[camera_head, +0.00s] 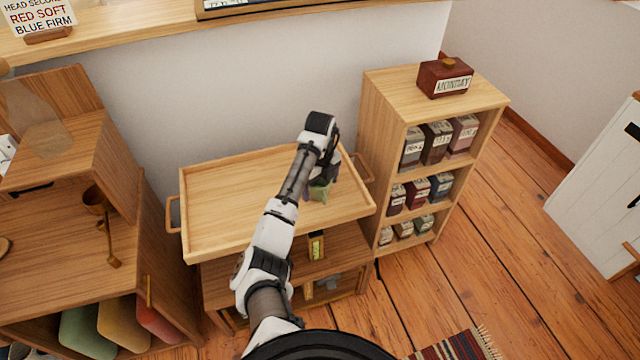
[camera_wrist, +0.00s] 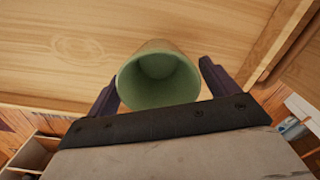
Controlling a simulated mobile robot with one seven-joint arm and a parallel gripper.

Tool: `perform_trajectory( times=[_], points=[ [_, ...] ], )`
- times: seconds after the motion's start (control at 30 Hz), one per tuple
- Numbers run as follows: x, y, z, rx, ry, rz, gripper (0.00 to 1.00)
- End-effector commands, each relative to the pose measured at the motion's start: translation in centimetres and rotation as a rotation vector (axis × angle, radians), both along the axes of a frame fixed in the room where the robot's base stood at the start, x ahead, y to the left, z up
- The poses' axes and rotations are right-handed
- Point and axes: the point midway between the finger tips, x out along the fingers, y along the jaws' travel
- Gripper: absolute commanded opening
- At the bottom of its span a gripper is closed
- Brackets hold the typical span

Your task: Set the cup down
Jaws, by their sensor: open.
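A green cup (camera_wrist: 157,78) stands on the wooden tray top of a small cart, its open mouth facing the wrist camera. In the head view the cup (camera_head: 319,193) is partly hidden by my arm and gripper. The tray top (camera_head: 225,195) has a raised rim and is otherwise bare. My gripper (camera_wrist: 158,80) is open, with one dark finger on each side of the cup. Small gaps seem to show between the fingers and the cup wall. In the head view my gripper (camera_head: 320,178) is over the right part of the tray.
A shelf unit (camera_head: 385,95) with several labelled boxes stands close on the right, a dark red box (camera_head: 445,78) on top. A wooden desk (camera_head: 65,215) stands on the left. The left of the tray is free. A striped rug (camera_head: 455,346) lies on the floor.

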Motion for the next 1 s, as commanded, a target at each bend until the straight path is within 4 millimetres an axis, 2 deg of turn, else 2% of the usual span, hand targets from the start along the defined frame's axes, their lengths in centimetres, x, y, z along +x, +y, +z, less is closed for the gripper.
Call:
perform_trajectory(
  times=[0.17,0.43,0.5,0.6,0.77,1.0],
  points=[
    [0.1,0.0,1.7,0.000,-0.004,-0.001,0.87],
    [0.1,0.0,7.5,0.000,-0.005,-0.001,0.87],
    [0.1,0.2,9.5,0.003,-0.005,0.001,0.87],
    [0.1,0.1,10.9,0.003,-0.003,0.001,0.87],
    [0.1,0.0,12.1,0.001,-0.002,0.001,0.87],
    [0.0,0.0,12.3,0.000,0.000,0.000,0.87]
  ],
)
